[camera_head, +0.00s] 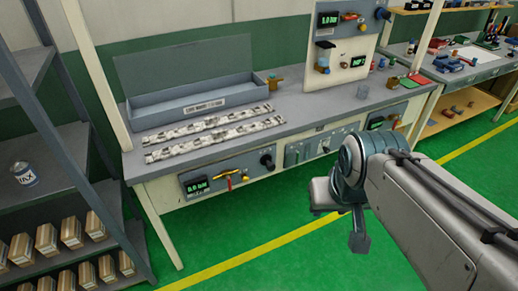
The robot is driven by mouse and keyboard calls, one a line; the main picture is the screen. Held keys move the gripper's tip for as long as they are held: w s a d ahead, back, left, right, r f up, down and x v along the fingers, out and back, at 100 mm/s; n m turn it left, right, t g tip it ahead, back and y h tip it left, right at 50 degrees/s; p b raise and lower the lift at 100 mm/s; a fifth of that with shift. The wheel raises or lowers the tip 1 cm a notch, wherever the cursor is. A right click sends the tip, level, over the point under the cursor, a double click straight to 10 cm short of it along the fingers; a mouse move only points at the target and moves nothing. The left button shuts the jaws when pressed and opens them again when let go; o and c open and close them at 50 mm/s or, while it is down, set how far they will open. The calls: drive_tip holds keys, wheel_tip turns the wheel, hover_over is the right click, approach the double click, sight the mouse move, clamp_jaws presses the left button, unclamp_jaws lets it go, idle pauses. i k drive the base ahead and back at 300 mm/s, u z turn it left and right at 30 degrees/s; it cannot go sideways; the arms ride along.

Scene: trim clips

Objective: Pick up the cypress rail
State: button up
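Two long rails with a mottled white and grey surface lie side by side on the workbench (300,112). The back rail (205,123) lies just in front of a shallow blue-grey tray, and the front rail (213,138) lies nearer the bench's front edge. I cannot tell which one is the cypress rail. My gripper (358,240) hangs at the end of my arm, to the right of the rails and in front of the bench, apart from both. Its fingers are too unclear to show whether they are open or shut.
Small fittings and an upright instrument panel (340,55) stand at the bench's right. A shelf rack (60,150) with a can and several boxes stands left. Green floor is clear in front.

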sight(220, 135)
drive_tip(key=z, duration=0.25)
drive_tip(key=k, duration=0.3)
drive_tip(key=u, duration=1.25)
drive_tip(key=i, duration=1.4)
drive_tip(key=z, duration=0.7)
drive_tip(key=i, duration=0.5)
drive_tip(key=z, duration=0.65)
